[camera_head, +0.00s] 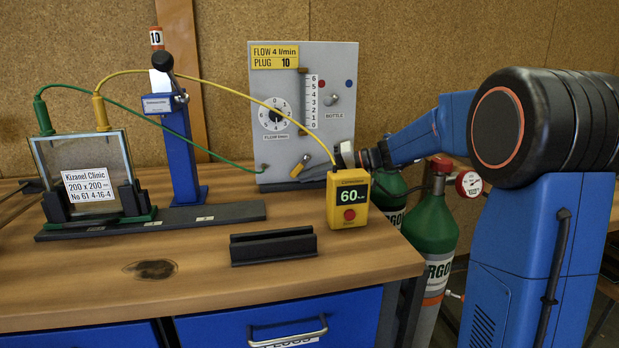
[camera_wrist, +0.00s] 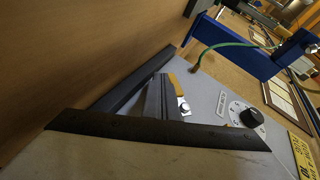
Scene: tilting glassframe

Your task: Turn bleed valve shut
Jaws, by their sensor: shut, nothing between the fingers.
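The bleed valve (camera_head: 300,166) is a small yellow lever low on the grey panel (camera_head: 290,150). In the wrist view the yellow lever (camera_wrist: 176,82) shows beside a silver bolt on the panel face. My gripper (camera_head: 318,174) reaches in from the right, low in front of the panel. In the wrist view my gripper (camera_wrist: 160,84) is shut and empty, its dark fingers beside the lever. I cannot tell whether they touch it. The fingers partly hide the lever. In the head view the yellow meter reading 60 (camera_head: 348,200) stands close in front of my gripper.
The flow dial (camera_head: 279,114) sits on the panel above the lever. A yellow cable runs to the meter and a green hose to the panel. The glass frame (camera_head: 85,165) stands at left. A black slotted holder (camera_head: 273,246) lies on the bench. Green gas bottles (camera_head: 430,222) stand at right.

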